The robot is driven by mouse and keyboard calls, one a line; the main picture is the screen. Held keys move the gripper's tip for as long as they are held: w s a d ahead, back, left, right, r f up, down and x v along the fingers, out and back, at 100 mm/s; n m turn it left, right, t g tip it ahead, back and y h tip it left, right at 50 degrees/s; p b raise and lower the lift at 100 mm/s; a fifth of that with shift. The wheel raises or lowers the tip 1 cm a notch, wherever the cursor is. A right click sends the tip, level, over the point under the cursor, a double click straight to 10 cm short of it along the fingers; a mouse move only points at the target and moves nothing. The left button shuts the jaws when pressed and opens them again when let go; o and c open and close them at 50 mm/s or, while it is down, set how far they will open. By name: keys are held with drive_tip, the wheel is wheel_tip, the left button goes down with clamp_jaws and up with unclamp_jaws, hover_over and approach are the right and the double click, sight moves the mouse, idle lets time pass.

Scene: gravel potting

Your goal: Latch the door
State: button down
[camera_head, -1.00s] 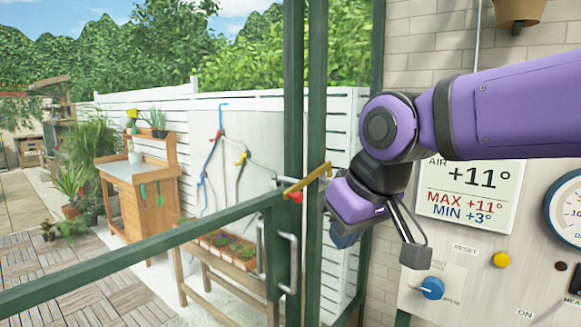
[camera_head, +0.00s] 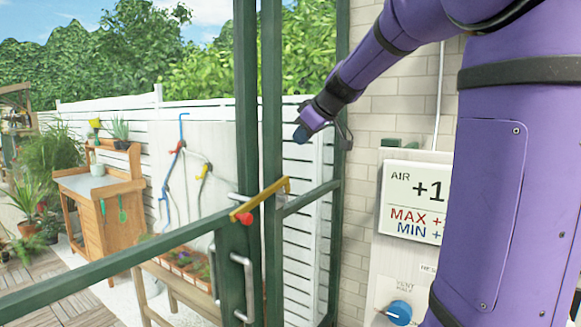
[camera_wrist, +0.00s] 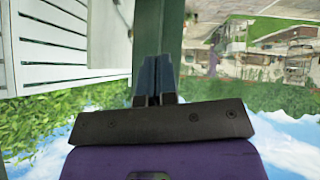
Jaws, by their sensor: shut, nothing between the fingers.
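The green-framed door (camera_head: 125,258) stands at the left, its edge beside a green post (camera_head: 272,120). A yellow latch bar (camera_head: 268,196) spans from the door's edge to the post, tilted up to the right. A red knob (camera_head: 245,218) is by its left end. I cannot tell whether the bar is seated in a catch. My gripper (camera_head: 300,134) is up and to the right of the latch, apart from it in the picture. In the wrist view its blue fingers (camera_wrist: 152,75) are together and empty, in front of a green upright. The latch does not show there.
Metal pull handles (camera_head: 243,285) are on the door below the latch. A control panel with an AIR display (camera_head: 408,205) and blue knob (camera_head: 400,312) is on the brick wall at right, partly hidden by my arm. A wooden potting bench (camera_head: 105,215) stands beyond the door.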

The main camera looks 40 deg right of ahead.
hover_over(284, 183)
drive_tip(key=s+a, duration=0.1)
drive_tip(key=s, duration=0.1)
drive_tip(key=f, duration=0.6)
drive_tip(key=shift+a+f, duration=0.2)
drive_tip(key=f, duration=0.3)
drive_tip(key=shift+w+d, duration=0.2)
drive_tip(key=shift+w, duration=0.15)
drive_tip(key=shift+d+f, duration=0.15)
drive_tip(key=shift+f, duration=0.55)
drive_tip(key=shift+w+d+f+m+y, duration=0.1)
drive_tip(key=shift+d+f+m+y, duration=0.1)
drive_tip(key=shift+f+y, duration=0.25)
drive_tip(key=shift+w+d+f+m+y, duration=0.1)
drive_tip(key=shift+d+f+m+y, duration=0.15)
drive_tip(key=shift+f, duration=0.35)
drive_tip(key=shift+f+g+y, duration=0.3)
